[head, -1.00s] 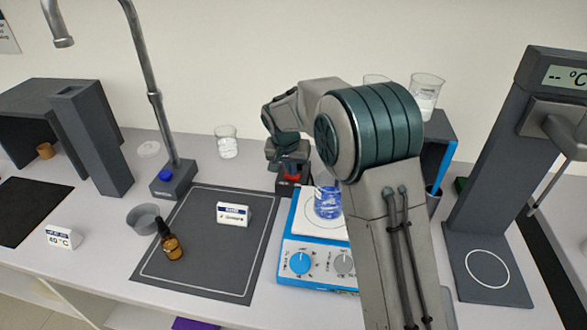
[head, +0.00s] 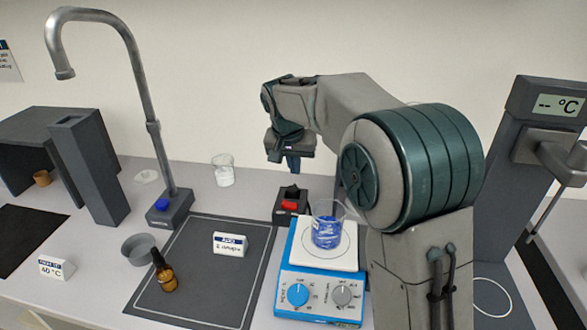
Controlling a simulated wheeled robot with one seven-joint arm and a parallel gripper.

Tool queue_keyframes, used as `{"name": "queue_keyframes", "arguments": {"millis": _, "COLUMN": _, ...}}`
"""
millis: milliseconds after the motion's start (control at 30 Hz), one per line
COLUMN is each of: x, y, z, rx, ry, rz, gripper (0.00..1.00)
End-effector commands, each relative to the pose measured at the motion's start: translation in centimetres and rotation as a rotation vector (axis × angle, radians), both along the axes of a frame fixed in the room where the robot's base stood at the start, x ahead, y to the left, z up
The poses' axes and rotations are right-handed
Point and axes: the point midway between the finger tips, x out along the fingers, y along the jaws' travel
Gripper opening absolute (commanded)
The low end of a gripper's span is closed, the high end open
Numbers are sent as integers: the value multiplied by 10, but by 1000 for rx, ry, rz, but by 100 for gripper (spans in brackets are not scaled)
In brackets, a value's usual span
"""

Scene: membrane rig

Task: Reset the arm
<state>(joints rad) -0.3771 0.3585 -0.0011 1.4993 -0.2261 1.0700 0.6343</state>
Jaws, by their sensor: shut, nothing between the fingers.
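My gripper (head: 293,164) is at the end of my raised arm, pointing down. It is shut and empty, in the air above and behind the black box with a red switch (head: 291,204). A gap shows between the gripper and the switch box. My arm reaches in from the right and bends left at the elbow.
A beaker of blue liquid (head: 327,232) stands on the blue and white hotplate (head: 305,283). A dark mat (head: 190,290) holds a brown dropper bottle (head: 164,275) and a label card (head: 230,244). A tall tap (head: 153,130) stands left. A temperature stand (head: 520,150) is right.

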Motion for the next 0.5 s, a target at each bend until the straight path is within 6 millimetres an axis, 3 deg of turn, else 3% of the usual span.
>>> {"name": "queue_keyframes", "arguments": {"millis": 267, "x": -7, "y": -9, "z": 4, "rx": 2, "ry": 1, "rz": 5, "gripper": 0}}
{"name": "queue_keyframes", "arguments": {"millis": 367, "x": -24, "y": -26, "z": 11, "rx": 7, "ry": 6, "rz": 15, "gripper": 0}}
{"name": "queue_keyframes", "arguments": {"millis": 500, "x": -60, "y": -59, "z": 20, "rx": 16, "ry": 14, "rz": 40, "gripper": 0}}
